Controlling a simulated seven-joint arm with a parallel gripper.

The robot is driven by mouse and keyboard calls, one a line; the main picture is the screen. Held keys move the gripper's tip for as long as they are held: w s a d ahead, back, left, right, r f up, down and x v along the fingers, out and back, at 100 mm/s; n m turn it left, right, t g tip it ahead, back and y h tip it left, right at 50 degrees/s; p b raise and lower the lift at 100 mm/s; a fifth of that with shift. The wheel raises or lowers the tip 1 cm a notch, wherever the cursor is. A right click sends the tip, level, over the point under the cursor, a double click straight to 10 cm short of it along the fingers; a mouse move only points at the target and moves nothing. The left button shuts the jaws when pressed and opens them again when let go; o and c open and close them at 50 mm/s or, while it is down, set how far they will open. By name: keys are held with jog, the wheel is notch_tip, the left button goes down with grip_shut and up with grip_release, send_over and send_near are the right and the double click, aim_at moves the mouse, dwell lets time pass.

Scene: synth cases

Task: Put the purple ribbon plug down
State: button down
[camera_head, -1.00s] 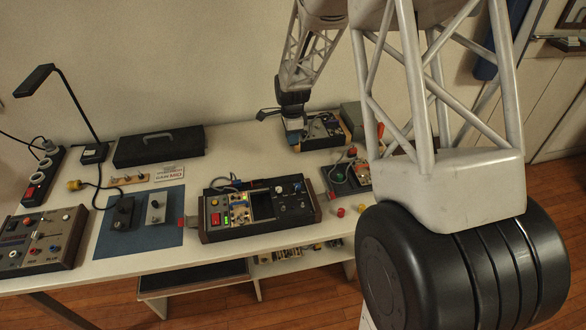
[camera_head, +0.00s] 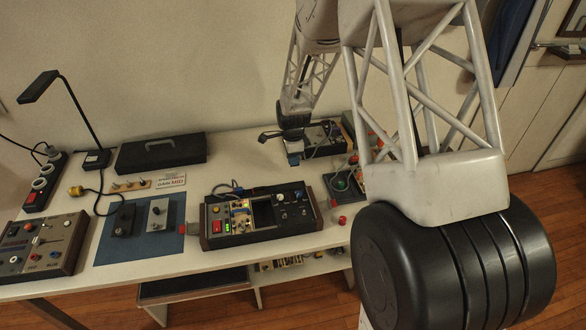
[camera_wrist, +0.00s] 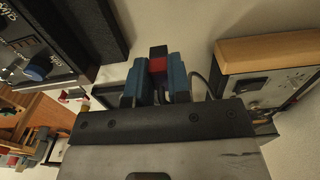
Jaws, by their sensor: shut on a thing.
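My gripper (camera_head: 293,158) hangs over the back of the bench, just left of a wooden-edged device (camera_head: 322,136). I take this for the ribbon plug; purple does not show clearly. In the head view the held piece is hidden by the fingers and arm. I cannot tell whether it touches the bench.
The black console (camera_head: 260,232) stands in front of the gripper. A green-and-red panel (camera_head: 343,182) lies to the right, with a grey cable running near it. A black case (camera_head: 160,155) and a blue mat (camera_head: 135,247) are to the left. Bare bench lies between case and gripper.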

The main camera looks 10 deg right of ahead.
aim_at(293, 175)
jog(key=shift+f, duration=0.6)
jog(key=shift+f, duration=1.9)
jog(key=shift+f, duration=0.15)
jog(key=c, duration=1.1)
grip_release()
jog(key=shift+o, duration=0.2)
jog(key=shift+r, duration=6.2)
